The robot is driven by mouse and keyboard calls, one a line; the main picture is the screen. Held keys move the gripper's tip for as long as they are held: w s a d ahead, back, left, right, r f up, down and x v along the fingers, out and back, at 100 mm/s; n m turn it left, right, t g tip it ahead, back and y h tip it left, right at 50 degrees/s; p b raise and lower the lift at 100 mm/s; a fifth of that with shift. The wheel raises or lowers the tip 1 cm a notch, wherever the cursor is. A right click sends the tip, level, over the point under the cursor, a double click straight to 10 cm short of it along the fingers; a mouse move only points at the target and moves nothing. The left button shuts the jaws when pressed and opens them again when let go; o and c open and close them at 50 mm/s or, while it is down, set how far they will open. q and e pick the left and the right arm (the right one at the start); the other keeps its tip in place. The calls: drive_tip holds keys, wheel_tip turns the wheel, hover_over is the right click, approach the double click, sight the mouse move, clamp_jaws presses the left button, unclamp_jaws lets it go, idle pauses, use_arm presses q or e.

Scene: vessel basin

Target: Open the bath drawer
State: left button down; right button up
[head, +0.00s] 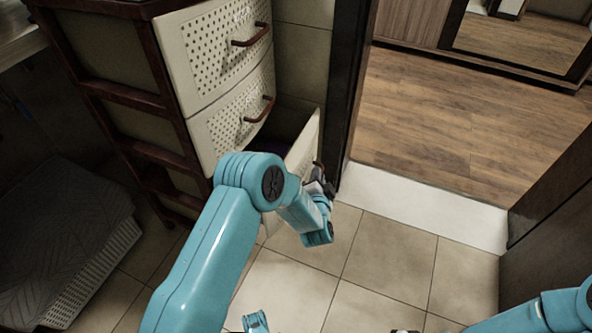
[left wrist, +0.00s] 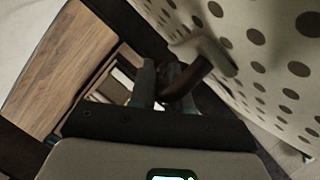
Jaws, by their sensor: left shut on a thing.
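The bath drawer (head: 302,148) is the lowest one showing in a brown-framed cabinet. It stands out from the cabinet, and its dark inside with a bit of purple shows behind its cream front. My left gripper (head: 318,188) is at the outer side of this front, partly hidden by my arm. In the left wrist view its fingers (left wrist: 180,82) are shut on the dark brown handle (left wrist: 188,78), beside the dotted drawer front (left wrist: 262,60).
Two closed perforated drawers (head: 215,50) with brown handles are above. A dark door frame (head: 349,90) stands close to the right of the open drawer. A basket (head: 95,265) with a grey cover is at the left. Tiled floor (head: 390,255) in front is clear.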

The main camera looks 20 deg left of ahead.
use_arm(q)
drive_tip(key=d, duration=1)
drive_tip(key=c, duration=1.2)
unclamp_jaws()
drive_tip(key=shift+a, duration=0.1)
drive_tip(key=shift+o, duration=0.2)
